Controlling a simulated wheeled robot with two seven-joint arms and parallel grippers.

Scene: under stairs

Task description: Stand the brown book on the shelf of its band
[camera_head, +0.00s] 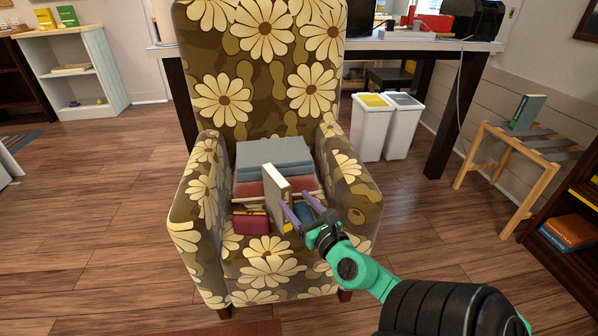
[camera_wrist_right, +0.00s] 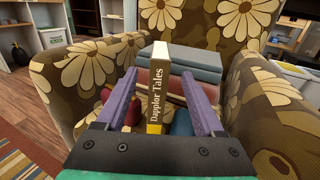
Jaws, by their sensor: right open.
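A brown book (camera_wrist_right: 157,95) with "Dapplor Tales" on its spine and a yellow band low down stands upright on the armchair seat. In the head view the book (camera_head: 276,188) shows a pale top edge. My right gripper (camera_head: 296,202) is open at the book; in the wrist view its purple fingers (camera_wrist_right: 160,98) lie either side of the spine, with gaps on both sides. A dark shelf unit (camera_head: 558,202) at the right edge carries a yellow strip (camera_head: 584,199). A white shelf unit (camera_head: 77,75) stands at the far left. My left gripper is out of view.
The flowered armchair (camera_head: 205,200) has raised arms beside the book. A strapped wooden rack (camera_head: 520,150) holds a green book.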

